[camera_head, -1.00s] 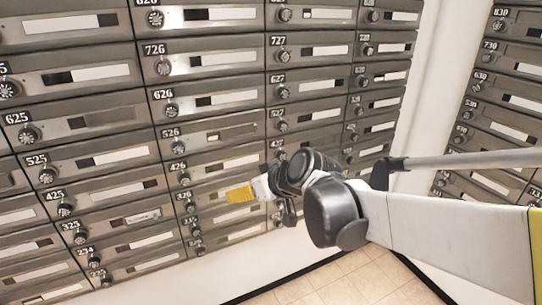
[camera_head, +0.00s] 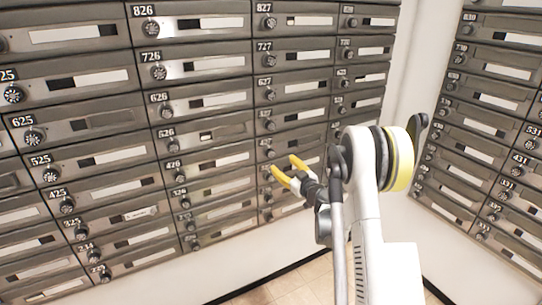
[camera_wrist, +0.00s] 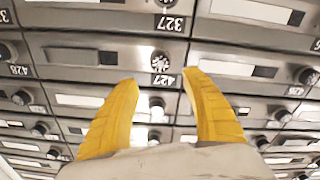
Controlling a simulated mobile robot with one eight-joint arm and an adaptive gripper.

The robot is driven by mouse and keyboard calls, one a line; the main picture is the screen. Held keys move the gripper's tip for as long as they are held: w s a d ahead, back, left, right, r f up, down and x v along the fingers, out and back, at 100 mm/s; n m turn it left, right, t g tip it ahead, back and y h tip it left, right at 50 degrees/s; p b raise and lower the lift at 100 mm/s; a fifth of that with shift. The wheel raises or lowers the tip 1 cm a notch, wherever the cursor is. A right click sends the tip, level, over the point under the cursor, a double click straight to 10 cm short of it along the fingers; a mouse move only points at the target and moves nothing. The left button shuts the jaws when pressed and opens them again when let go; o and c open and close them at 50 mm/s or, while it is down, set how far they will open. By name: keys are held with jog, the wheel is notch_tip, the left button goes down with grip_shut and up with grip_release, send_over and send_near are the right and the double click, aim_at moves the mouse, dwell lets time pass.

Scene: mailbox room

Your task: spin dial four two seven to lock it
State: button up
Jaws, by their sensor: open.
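The dial for box 427 is a small round dark knob with white marks. In the wrist view the dial (camera_wrist: 160,62) is just beyond my yellow fingertips, in line with the gap between them, with its upside-down 427 label (camera_wrist: 165,80) beside it. In the head view the dial (camera_head: 270,154) sits on the mailbox wall, just up and left of my gripper (camera_head: 283,165). My gripper is open, fingers apart and empty, pointing at the wall; it also shows in the wrist view (camera_wrist: 158,79). The fingers are not around the dial. The exact gap to the wall is unclear.
Dial 327 (camera_wrist: 165,3) and dial 527 (camera_wrist: 156,104) are close by in the same column. Grey mailbox doors with dials and slots fill the wall. Another mailbox bank (camera_head: 478,150) stands at the right. Tiled floor (camera_head: 300,287) shows below.

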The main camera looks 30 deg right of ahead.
aim_at(271, 154)
jog(key=w+b, duration=0.1)
jog(key=w, duration=0.5)
jog(key=w+b, duration=0.1)
jog(key=w, duration=0.2)
jog(key=shift+a+f+b, duration=0.1)
jog(key=shift+a+b, duration=0.15)
jog(key=shift+b, duration=0.1)
jog(key=shift+w, duration=0.4)
jog(key=c, duration=1.2)
